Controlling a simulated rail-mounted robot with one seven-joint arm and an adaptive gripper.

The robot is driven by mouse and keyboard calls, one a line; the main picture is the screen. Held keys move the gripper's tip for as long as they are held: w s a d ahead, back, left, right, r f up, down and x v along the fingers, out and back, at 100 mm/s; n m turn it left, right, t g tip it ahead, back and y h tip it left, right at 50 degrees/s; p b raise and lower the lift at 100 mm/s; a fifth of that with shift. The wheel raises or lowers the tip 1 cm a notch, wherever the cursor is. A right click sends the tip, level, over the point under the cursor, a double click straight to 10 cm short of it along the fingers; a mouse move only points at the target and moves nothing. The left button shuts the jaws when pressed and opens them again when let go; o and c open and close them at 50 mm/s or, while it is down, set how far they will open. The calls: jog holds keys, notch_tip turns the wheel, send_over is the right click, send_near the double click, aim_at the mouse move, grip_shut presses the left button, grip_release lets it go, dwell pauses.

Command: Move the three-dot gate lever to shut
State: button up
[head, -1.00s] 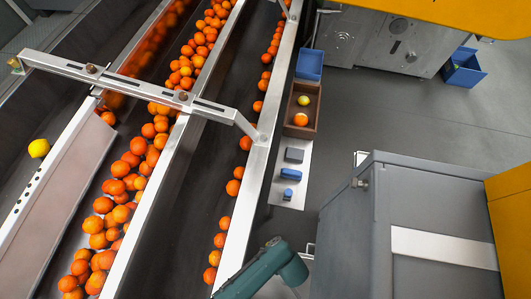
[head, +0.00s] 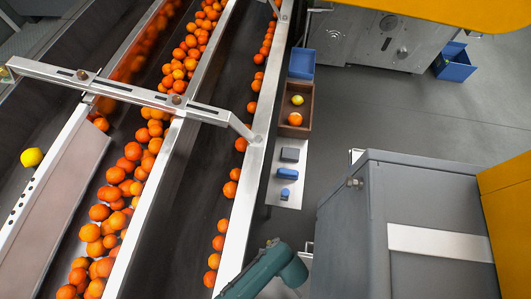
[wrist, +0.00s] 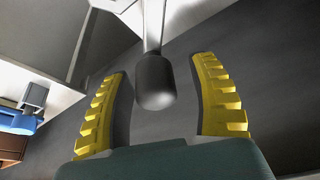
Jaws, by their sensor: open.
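In the wrist view, a lever with a rounded dark grip (wrist: 155,82) on a pale metal bar (wrist: 153,25) points down toward my gripper. My gripper (wrist: 165,80) is open, with a yellow ribbed finger on each side of the grip. Gaps show between the grip and both fingers, and neither appears to touch it. I see no dot marks on this lever, so I cannot tell from the frames whether it is the three-dot one. In the head view, my teal arm shows at the bottom, but the gripper and the lever's grip are not discernible.
Conveyor lanes with many oranges (head: 130,165) fill the left, with a lemon (head: 32,157) at far left. A blue bin (head: 301,64), a brown box (head: 309,118) and a pale shelf (head: 289,193) line the lane's right edge. A grey cabinet (head: 350,215) stands close right of my arm.

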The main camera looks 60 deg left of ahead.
dwell(0.3)
jog(key=shift+r, duration=0.2)
jog(key=w+d, duration=0.1)
jog(key=d, duration=0.2)
jog(key=w+d, duration=0.2)
jog(key=d, duration=0.2)
jog(key=w+d, duration=0.2)
jog(key=d, duration=0.2)
jog(key=shift+d+r, duration=0.25)
jog(key=shift+r, duration=0.1)
